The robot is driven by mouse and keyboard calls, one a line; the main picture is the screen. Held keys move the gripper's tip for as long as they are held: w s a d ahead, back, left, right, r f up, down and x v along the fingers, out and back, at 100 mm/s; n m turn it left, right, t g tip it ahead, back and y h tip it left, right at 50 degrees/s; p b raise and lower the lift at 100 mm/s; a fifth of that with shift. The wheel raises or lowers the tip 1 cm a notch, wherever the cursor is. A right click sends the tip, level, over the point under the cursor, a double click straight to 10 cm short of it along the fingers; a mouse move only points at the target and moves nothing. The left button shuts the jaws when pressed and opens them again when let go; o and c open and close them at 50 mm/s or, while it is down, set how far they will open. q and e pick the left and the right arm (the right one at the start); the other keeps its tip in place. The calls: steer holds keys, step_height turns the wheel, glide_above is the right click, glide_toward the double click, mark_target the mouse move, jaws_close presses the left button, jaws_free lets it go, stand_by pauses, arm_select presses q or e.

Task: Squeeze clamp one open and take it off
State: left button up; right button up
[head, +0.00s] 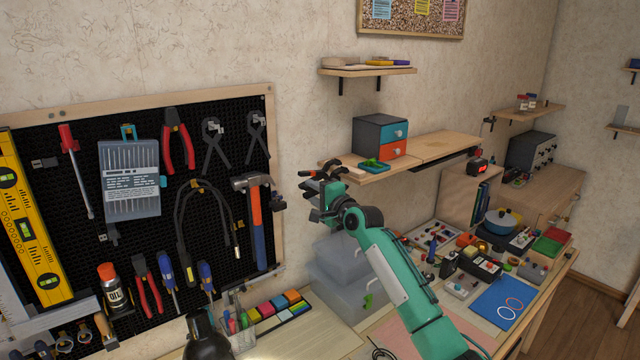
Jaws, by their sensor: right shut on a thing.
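My right gripper (322,178) is at the left end of the wooden wall shelf (371,173), with my teal arm reaching up to it from the lower right. It is shut on a small dark thing at the shelf's edge, which I take to be clamp one (308,173). The gripper's fingers and wrist hide most of it. I cannot tell whether its jaws are open or whether it still touches the shelf. My left gripper is out of view.
The shelf carries a drawer box (380,136) and a green tray (374,165) close to the gripper. A tool pegboard (100,235) hangs at left. Grey bins (345,268) stand below. A higher shelf (367,72) is above. The right-hand bench is crowded.

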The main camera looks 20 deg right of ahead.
steer(key=a+p, duration=0.1)
steer(key=s+a+p, duration=0.1)
steer(key=a+p, duration=0.1)
steer(key=a, duration=0.1)
steer(key=shift+s+p, duration=0.25)
steer(key=shift+p, duration=0.15)
steer(key=o, duration=0.6)
steer(key=shift+c, duration=0.2)
jaws_close()
stand_by(0.5)
